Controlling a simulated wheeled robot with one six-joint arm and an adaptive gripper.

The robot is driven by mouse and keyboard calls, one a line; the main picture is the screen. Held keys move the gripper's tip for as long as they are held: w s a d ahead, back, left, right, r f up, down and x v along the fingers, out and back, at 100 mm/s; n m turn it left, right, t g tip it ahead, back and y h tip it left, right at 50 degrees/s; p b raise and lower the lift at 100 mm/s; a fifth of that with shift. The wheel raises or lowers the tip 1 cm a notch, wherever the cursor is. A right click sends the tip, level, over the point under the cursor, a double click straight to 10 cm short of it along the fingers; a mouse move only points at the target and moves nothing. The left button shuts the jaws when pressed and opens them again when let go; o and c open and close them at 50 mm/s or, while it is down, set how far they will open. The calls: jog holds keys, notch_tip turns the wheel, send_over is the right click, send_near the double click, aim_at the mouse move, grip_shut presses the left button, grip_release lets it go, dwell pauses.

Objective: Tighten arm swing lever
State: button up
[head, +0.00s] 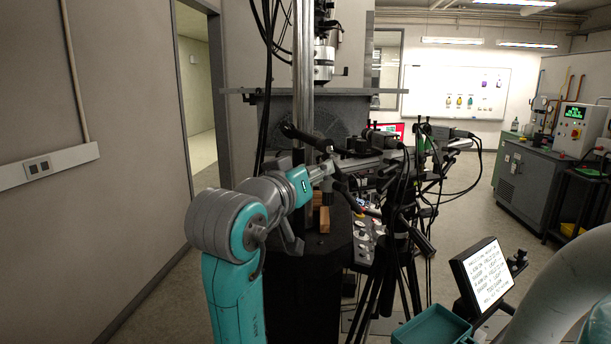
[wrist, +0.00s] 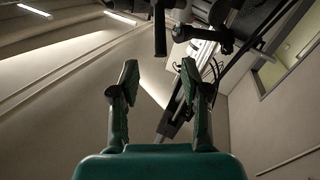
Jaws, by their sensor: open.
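My gripper (wrist: 160,82) is open and empty in the wrist view, with its two green-padded fingers apart. Beyond and above the fingertips is a black lever-like handle (wrist: 204,34) with a rounded end, to the right of a dark upright piece. It is apart from the fingers. I cannot tell for sure that it is the arm swing lever. In the head view a black handle (head: 299,134) slants beside the steel column, above my wrist. My arm reaches toward the column there, but my fingers are hard to make out among the dark parts.
The steel column (head: 304,75) stands by a crosshead plate (head: 345,92). Tripods and cables (head: 405,205) crowd the right of my wrist. A wooden block (head: 324,220) sits on the black pedestal (head: 312,270). A text screen (head: 482,275) is front right. Floor at left is clear.

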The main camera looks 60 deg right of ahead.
jog(key=d, duration=0.8)
jog(key=shift+w+d, duration=0.1)
jog(key=shift+w, duration=0.1)
grip_shut()
